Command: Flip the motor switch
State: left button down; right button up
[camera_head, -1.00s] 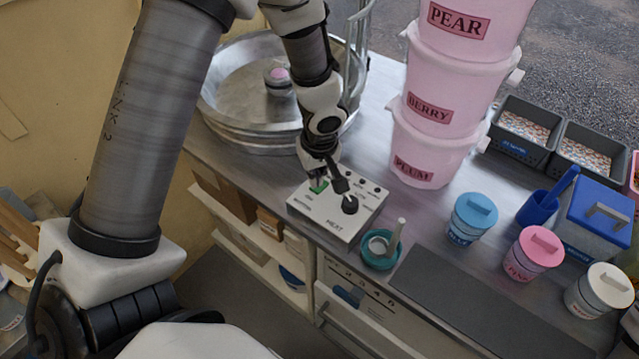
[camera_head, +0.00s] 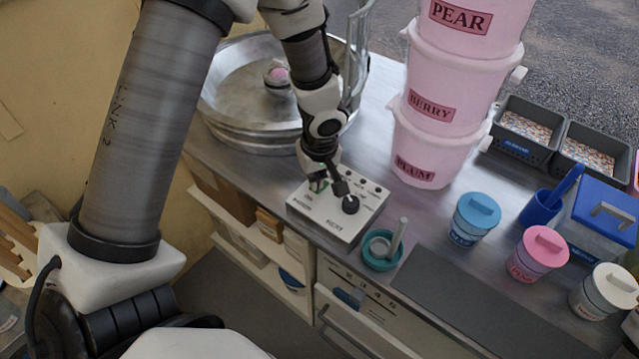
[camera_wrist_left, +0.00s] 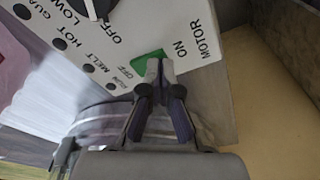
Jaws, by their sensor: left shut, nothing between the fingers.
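The control box (camera_head: 325,225) is white and sits at the near edge of the metal counter. The green motor switch (camera_wrist_left: 150,58) lies between the OFF and ON labels in the left wrist view. In the head view it is mostly hidden by my left gripper (camera_head: 331,189). My left gripper (camera_wrist_left: 159,68) is shut and empty, with its fingertips over or against the switch; I cannot tell whether they touch. The black heat knob (camera_head: 350,204) is just right of the gripper. My right gripper is not in view.
A large metal pan (camera_head: 225,75) stands behind the box. Pink stacked buckets (camera_head: 440,130) stand to its right. A teal cup (camera_head: 380,262) with a pale stick is close beside the box. Several lidded jars and a dark mat (camera_head: 465,300) fill the right side.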

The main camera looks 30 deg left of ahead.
pick_arm(q)
jog(key=shift+f, duration=0.25)
jog(key=shift+r+p, duration=0.55)
jog(key=shift+r, duration=0.4)
jog(key=shift+r+p, duration=1.75)
jog(key=shift+r, duration=0.9)
jog(key=shift+f, duration=0.1)
